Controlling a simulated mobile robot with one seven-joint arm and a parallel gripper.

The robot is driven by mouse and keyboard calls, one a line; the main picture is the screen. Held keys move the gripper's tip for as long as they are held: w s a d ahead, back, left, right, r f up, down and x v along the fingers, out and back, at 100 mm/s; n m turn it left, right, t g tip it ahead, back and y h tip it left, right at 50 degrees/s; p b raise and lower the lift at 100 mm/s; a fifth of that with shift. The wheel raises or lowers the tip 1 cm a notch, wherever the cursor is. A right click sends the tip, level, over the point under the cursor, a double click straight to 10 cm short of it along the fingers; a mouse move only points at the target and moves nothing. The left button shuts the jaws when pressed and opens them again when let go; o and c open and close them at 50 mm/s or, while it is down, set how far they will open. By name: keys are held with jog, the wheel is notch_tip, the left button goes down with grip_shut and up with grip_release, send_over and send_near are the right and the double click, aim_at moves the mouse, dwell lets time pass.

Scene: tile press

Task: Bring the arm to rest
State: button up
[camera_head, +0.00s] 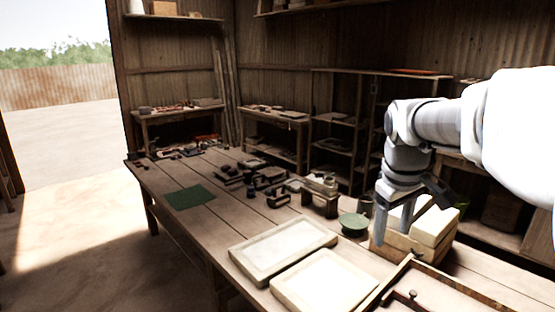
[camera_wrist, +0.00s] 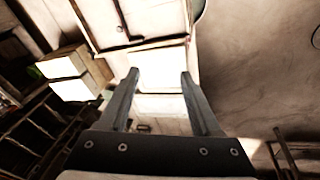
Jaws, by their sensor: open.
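My arm (camera_head: 432,125) reaches in from the right in the head view, with my gripper (camera_head: 394,214) pointing down at its end. The gripper appears in front of a wooden box of pale blocks (camera_head: 432,228) at the table's right side; I cannot tell its exact height above the table. In the wrist view my gripper (camera_wrist: 160,75) has its two fingers apart, with nothing held between them. Pale tray surfaces show beyond the fingertips.
The long wooden table (camera_head: 235,222) carries two pale trays (camera_head: 283,250) at the front, a green mat (camera_head: 190,197), a green round dish (camera_head: 353,223) and several dark tools. A wooden frame (camera_head: 440,290) lies at front right. Shelves (camera_head: 335,140) line the back wall. Open floor lies left.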

jog(key=s+a+f+m+t, duration=0.1)
jog(key=s+a, duration=0.3)
jog(key=s, duration=0.6)
jog(key=s+a+f+m+t+y, duration=0.1)
jog(key=s+a+f+m+t, duration=0.1)
jog(key=s, duration=0.7)
jog(key=shift+s+a+f+m, duration=0.4)
jog(key=shift+a+m, duration=0.4)
jog(key=shift+a, duration=0.2)
